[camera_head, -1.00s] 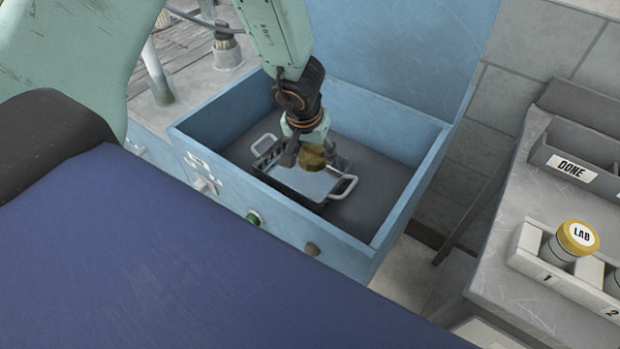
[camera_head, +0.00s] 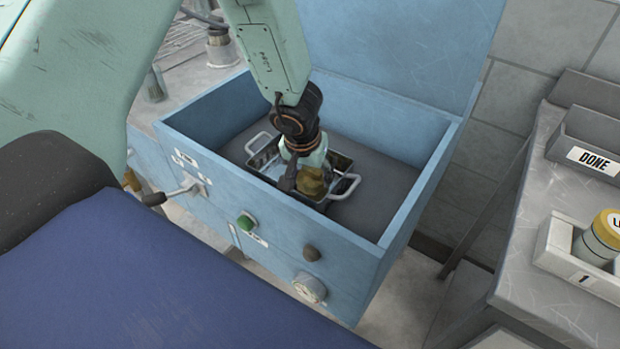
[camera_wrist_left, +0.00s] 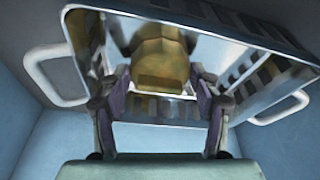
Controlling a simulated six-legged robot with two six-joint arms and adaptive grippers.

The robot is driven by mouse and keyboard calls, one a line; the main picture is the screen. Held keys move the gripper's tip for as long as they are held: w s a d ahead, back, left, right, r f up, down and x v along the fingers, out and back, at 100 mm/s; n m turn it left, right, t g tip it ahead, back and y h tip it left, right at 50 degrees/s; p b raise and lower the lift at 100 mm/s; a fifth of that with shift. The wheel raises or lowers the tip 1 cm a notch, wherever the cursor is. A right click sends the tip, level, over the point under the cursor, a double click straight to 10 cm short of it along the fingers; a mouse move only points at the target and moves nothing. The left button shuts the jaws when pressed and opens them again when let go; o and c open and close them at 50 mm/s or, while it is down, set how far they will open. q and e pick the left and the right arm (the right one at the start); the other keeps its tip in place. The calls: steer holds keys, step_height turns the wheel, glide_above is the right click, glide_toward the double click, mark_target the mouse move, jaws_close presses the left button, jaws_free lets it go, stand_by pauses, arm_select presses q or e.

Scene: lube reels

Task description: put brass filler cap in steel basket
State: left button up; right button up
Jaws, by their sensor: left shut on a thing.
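The brass filler cap (camera_head: 312,182) is held in my left gripper (camera_head: 308,178), which is shut on it. In the left wrist view the cap (camera_wrist_left: 160,65) sits between the two fingers, with the shiny floor of the steel basket (camera_wrist_left: 262,88) behind it. The steel basket (camera_head: 343,190) has slotted walls and two white handles and stands inside the blue open box. The cap and fingertips are down at or within the basket's opening; I cannot tell whether the cap touches its floor. My right gripper is not in view.
The blue box (camera_head: 385,238) has high walls around the basket and a raised lid (camera_head: 400,50) behind. A lever, a green button (camera_head: 246,222) and knobs stick out at its front. A bench at right holds a DONE bin (camera_head: 590,150) and a labelled jar (camera_head: 597,240).

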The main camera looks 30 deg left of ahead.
arm_select(q)
steer(key=shift+r, duration=0.15)
steer(key=shift+s, duration=0.15)
steer(key=o, duration=1.5)
steer(key=shift+f, duration=0.2)
steer(key=shift+o, duration=0.2)
steer(key=p+v, duration=0.8)
steer(key=v, duration=0.4)
steer(key=shift+r, duration=0.25)
